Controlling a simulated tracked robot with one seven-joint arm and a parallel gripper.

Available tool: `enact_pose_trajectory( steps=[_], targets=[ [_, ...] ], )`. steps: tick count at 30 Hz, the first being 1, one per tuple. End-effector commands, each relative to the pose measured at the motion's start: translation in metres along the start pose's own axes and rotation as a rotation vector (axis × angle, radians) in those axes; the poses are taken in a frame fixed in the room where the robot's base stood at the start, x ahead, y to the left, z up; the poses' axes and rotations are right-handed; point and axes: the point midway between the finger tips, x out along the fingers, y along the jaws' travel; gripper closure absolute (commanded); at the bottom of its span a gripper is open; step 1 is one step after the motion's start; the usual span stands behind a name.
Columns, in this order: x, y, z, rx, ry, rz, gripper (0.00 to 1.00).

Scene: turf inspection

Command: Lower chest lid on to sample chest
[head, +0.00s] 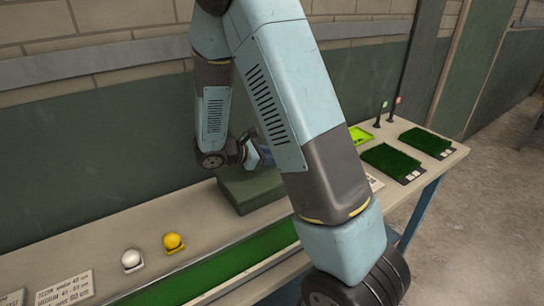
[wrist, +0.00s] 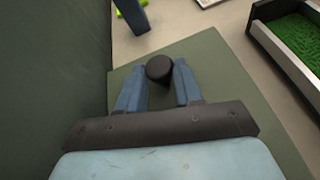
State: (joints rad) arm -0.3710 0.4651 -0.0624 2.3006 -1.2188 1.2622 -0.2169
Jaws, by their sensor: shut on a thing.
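The dark green chest lid (wrist: 228,75) fills much of the wrist view as a flat slab with a round black knob (wrist: 160,68) on top. My gripper (wrist: 158,80) has its two blue fingers closed on either side of that knob. In the head view a dark green block, the sample chest with its lid (head: 242,190), stands on the bench by the wall. My arm covers its right part and most of the gripper. I cannot tell whether a gap remains between lid and chest.
A white ball (head: 131,260) and a yellow ball (head: 173,243) sit left of the chest on the bench (head: 205,215). A long green turf strip (head: 225,269) runs along the front. Turf samples (head: 391,160) and a lime tray (head: 360,135) lie right.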

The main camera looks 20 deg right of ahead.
Motion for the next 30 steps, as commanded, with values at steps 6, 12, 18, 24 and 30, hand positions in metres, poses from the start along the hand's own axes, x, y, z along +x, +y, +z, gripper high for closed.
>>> enact_pose_trajectory(
  steps=[6, 12, 18, 24, 30],
  targets=[
    [0.000, 0.000, 0.000, 0.000, 0.000, 0.000, 0.56],
    [0.000, 0.000, 0.000, 0.000, 0.000, 0.000, 0.37],
    [0.000, 0.000, 0.000, 0.000, 0.000, 0.000, 0.36],
    [-0.009, 0.001, 0.000, 0.000, 0.001, 0.002, 0.36],
    [-0.042, 0.001, -0.001, 0.001, 0.002, 0.005, 0.36]
  ],
)
